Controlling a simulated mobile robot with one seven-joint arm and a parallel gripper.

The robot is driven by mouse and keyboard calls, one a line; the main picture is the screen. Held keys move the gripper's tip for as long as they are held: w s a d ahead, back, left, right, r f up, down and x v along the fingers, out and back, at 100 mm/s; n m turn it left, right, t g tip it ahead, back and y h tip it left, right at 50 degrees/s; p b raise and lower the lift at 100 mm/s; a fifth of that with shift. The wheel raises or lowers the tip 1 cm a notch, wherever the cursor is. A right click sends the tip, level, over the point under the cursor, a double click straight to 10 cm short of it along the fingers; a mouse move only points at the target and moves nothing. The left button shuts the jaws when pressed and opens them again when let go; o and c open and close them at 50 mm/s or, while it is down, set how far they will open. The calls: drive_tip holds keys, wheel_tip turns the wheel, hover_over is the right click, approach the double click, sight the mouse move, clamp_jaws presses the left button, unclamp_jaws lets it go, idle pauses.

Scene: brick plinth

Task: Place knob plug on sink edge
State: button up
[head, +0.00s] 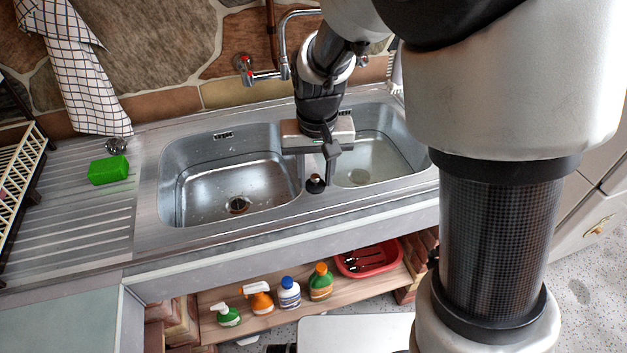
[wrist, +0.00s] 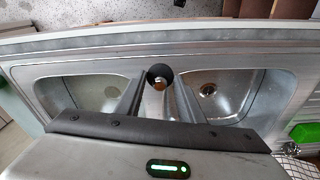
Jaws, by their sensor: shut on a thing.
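The knob plug (head: 316,184) is a small dark round piece with a knob, at the front end of the divider between the two basins. It also shows in the wrist view (wrist: 160,76), between the tips of my fingers. My gripper (head: 322,168) points down over the divider and is shut on the plug. I cannot tell whether the plug touches the steel beneath it. The sink edge (head: 254,224) is the flat steel rim running along the front of both basins, close to the plug; it also shows in the wrist view (wrist: 100,56).
The left basin (head: 220,185) and right basin (head: 375,160) look empty. A faucet (head: 285,50) stands behind my gripper. A green sponge (head: 108,170) and metal scrubber (head: 116,146) lie on the drainboard. Several bottles (head: 290,293) and a red tray (head: 368,259) sit on the lower shelf.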

sight(315, 189)
drive_tip(key=shift+f+b, duration=0.4)
drive_tip(key=shift+f, duration=3)
drive_tip(key=shift+f, duration=0.1)
drive_tip(key=shift+f, duration=0.15)
drive_tip(key=o, duration=1)
